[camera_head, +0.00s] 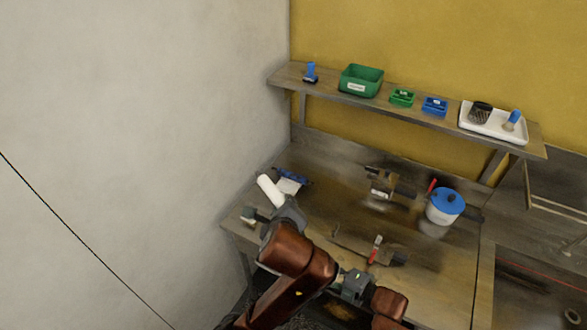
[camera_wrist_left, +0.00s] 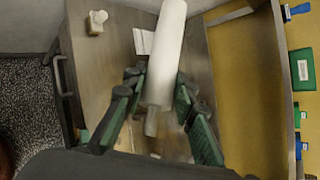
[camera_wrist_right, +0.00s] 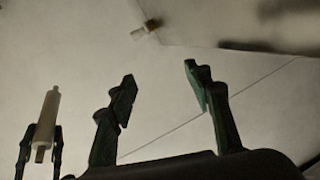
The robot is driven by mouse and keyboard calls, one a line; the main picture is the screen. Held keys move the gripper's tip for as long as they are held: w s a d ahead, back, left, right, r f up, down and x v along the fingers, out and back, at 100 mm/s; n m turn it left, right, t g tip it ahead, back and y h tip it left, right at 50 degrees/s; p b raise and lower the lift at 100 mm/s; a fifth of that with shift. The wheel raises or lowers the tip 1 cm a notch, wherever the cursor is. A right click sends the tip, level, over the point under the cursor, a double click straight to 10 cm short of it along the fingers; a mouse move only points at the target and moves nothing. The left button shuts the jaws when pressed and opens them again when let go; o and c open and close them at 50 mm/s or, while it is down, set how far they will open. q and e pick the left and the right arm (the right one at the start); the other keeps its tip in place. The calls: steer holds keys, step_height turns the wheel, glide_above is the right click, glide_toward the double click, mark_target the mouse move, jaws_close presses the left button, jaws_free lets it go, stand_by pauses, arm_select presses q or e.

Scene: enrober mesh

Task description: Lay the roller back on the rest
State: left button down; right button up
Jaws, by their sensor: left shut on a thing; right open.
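The white roller (camera_head: 269,190) with grey end stubs is in my left gripper (camera_head: 283,206), at the left end of the workbench. In the left wrist view the roller (camera_wrist_left: 166,45) stands lengthwise between the two green-padded fingers (camera_wrist_left: 161,95), held near one end. The right wrist view also shows the roller (camera_wrist_right: 46,118) in those fingers. My right gripper (camera_wrist_right: 160,80) is open and empty, with its fingers well apart. A small cream block (camera_head: 250,212) sits near the bench's left edge. I cannot tell which thing is the rest; my arm hides part of the bench.
A white card (camera_head: 289,186) and a blue item (camera_head: 292,176) lie behind the roller. A white tub with a blue lid (camera_head: 446,201), a metal fixture (camera_head: 381,183) and a red-handled tool (camera_head: 375,250) stand to the right. A shelf (camera_head: 330,85) with bins runs above the bench.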

steer(key=w+r+m+h, duration=0.1)
steer(key=w+r+m, duration=0.25)
steer(key=w, duration=0.35)
steer(key=w+r+m+h, duration=0.1)
steer(key=w+r+m, duration=0.25)
steer(key=w, duration=0.35)
step_height(320, 180, up, 30)
steer(key=m+g+h, duration=0.5)
steer(key=m+g, duration=0.3)
steer(key=m, duration=0.6)
glide_above(275, 190)
steer(key=s+d, duration=0.2)
steer(key=d, duration=0.3)
steer(key=x, duration=1.1)
steer(key=shift+w+a+f, duration=0.15)
steer(key=shift+a+f, duration=0.05)
steer(key=shift+f, duration=0.1)
steer(key=shift+c, duration=0.5)
